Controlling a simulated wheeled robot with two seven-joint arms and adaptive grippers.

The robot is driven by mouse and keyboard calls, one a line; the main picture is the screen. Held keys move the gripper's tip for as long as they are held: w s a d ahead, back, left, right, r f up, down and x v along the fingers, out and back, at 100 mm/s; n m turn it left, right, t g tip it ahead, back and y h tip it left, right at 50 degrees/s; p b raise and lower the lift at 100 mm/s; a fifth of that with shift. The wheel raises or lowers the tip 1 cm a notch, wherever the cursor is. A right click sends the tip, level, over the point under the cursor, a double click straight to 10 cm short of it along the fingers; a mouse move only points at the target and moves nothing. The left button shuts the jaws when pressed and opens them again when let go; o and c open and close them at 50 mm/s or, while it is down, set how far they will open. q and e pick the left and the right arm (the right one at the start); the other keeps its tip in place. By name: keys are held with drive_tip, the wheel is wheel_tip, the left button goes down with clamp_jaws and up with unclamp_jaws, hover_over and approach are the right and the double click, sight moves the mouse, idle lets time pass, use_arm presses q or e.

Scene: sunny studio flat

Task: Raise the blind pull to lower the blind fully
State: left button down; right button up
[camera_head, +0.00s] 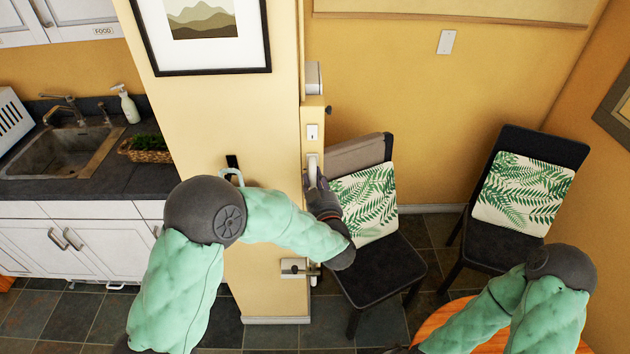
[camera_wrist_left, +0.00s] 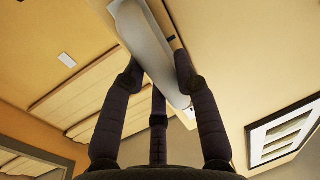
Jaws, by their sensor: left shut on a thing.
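The blind pull is a pale, elongated handle (camera_head: 313,165) on the narrow edge of the yellow wall pillar. My left gripper (camera_head: 318,184) is shut on it from below and in front. In the left wrist view the pull (camera_wrist_left: 148,45) runs between the dark fingers of the left gripper (camera_wrist_left: 158,75), which touch its sides. I cannot make out the blind itself in either view. My right arm shows at the lower right of the head view, but its gripper is not seen.
The pillar (camera_head: 262,120) carries a framed picture (camera_head: 207,62) and, low down, a metal fitting (camera_head: 296,268). Two dark chairs with leaf-print cushions (camera_head: 365,204) (camera_head: 522,193) stand to the right. A sink counter (camera_head: 75,182) is at left. An orange round table (camera_head: 430,325) is at the lower right.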

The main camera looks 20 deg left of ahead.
use_arm(q)
drive_tip(key=shift+w+r, duration=0.1)
drive_tip(key=shift+r, duration=0.35)
drive_tip(key=c, duration=0.9)
unclamp_jaws()
drive_tip(key=shift+f, duration=0.1)
drive_tip(key=shift+f, duration=0.1)
drive_tip(key=shift+s+d, duration=0.2)
drive_tip(key=shift+s, duration=0.2)
drive_tip(key=v, duration=1.1)
drive_tip(key=shift+s, duration=0.15)
